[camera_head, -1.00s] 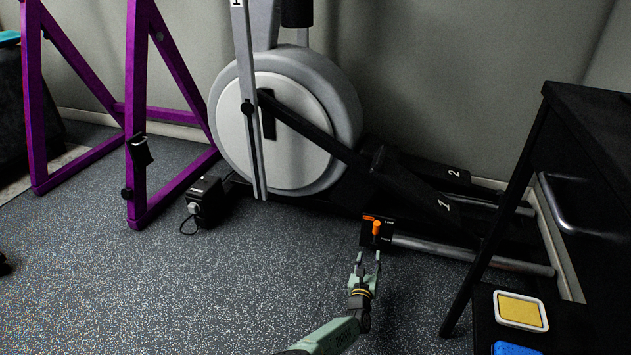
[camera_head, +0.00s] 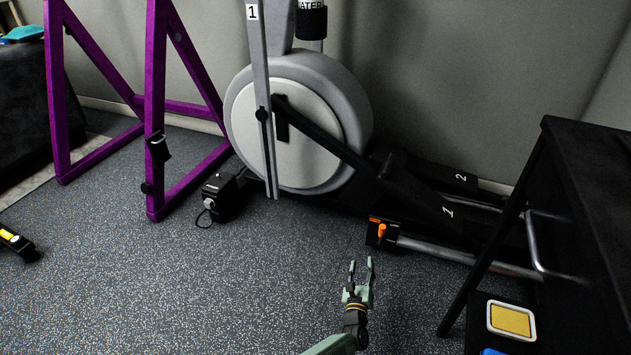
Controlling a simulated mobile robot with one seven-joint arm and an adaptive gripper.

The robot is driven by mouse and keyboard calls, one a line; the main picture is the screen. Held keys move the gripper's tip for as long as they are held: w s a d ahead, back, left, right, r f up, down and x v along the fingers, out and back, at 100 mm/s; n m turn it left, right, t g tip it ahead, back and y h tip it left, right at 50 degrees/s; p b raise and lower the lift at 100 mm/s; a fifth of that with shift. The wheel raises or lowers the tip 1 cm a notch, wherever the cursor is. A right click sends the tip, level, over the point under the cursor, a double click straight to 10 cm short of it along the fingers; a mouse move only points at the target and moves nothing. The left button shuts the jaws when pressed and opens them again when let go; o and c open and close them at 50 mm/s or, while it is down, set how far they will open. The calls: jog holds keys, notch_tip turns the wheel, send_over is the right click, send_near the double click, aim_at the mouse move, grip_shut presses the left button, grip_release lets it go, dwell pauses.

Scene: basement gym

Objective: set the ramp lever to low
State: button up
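The ramp lever (camera_head: 382,231) is a small orange handle on a black plate with an orange mark, at the rear end of the elliptical machine's rail. It appears tilted slightly, and the plate's lettering is too small to read. My gripper (camera_head: 361,266) is below and slightly left of the lever in the picture, apart from it. Its two fingers point up toward the machine with a gap between them, open and empty.
The elliptical (camera_head: 300,120) stands along the wall with pedals marked 1 and 2. A black table (camera_head: 585,200) is close on the right, with a yellow-topped pad (camera_head: 511,321) below it. A purple frame (camera_head: 154,120) and black box (camera_head: 222,196) are left. Floor between is clear.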

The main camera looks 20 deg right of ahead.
jog(key=w+a+r+n+t+y+p, duration=0.1)
jog(key=w+a+r+n+y, duration=0.1)
jog(key=r, duration=0.6)
jog(key=w+a+r+n+t+y, duration=0.1)
jog(key=w+a+r+n+y, duration=0.1)
jog(key=w+a+r+n, duration=0.3)
jog(key=w+a+r+n+t+y+p, duration=0.1)
jog(key=w+a+r+n, duration=0.3)
jog(key=r, duration=0.9)
jog(key=shift+w+a+n+y+p, duration=0.3)
jog(key=shift+w+n+y, duration=0.3)
jog(key=shift+w+n, duration=1.25)
jog(key=shift+w+m, duration=0.35)
